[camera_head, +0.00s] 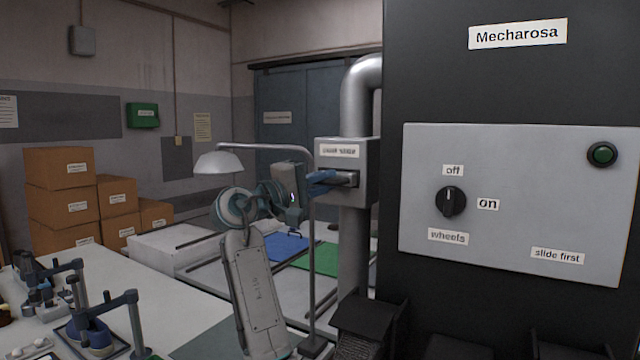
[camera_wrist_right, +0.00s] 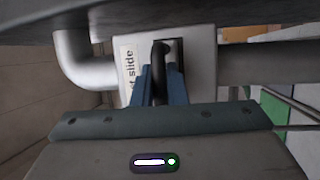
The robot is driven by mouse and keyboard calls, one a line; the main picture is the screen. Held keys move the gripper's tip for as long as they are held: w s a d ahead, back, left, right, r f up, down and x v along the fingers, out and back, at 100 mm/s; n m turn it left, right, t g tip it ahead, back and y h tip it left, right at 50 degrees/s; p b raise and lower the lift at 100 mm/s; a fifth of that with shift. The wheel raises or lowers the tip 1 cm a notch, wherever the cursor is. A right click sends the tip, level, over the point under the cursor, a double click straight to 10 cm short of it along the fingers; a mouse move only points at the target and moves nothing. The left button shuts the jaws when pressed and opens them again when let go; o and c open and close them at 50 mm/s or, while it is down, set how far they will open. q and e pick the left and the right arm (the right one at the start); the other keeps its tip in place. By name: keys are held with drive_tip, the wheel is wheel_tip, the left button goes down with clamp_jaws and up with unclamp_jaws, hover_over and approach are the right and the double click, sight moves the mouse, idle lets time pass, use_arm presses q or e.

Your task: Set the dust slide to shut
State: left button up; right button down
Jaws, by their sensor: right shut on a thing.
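The dust slide is a grey box (camera_head: 360,158) on a vertical metal duct, with a white label and a dark handle on its left side. My right gripper (camera_head: 328,182) reaches it from the left, its blue fingers shut on the handle. In the right wrist view, the black handle (camera_wrist_right: 159,56) stands between the two blue fingers (camera_wrist_right: 160,85) in front of a dark slot; its lower part is partly hidden by them. I cannot tell from these views whether the slide is open or shut. My left gripper is not in view.
A thin lamp pole (camera_head: 313,260) stands close by my right arm. Cardboard boxes (camera_head: 60,168) are stacked far left.

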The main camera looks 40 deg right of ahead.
drive_tip(key=c, duration=1.5)
unclamp_jaws()
drive_tip(key=shift+w+d, duration=0.1)
drive_tip(key=shift+d, duration=0.05)
drive_tip(key=shift+o, duration=0.2)
drive_tip(key=shift+a+f+b, duration=0.25)
drive_tip(key=shift+a+b, duration=0.1)
drive_tip(key=shift+a, duration=0.05)
drive_tip(key=a+f+b, duration=0.1)
drive_tip(key=a+b, duration=0.3)
drive_tip(key=a, duration=0.6)
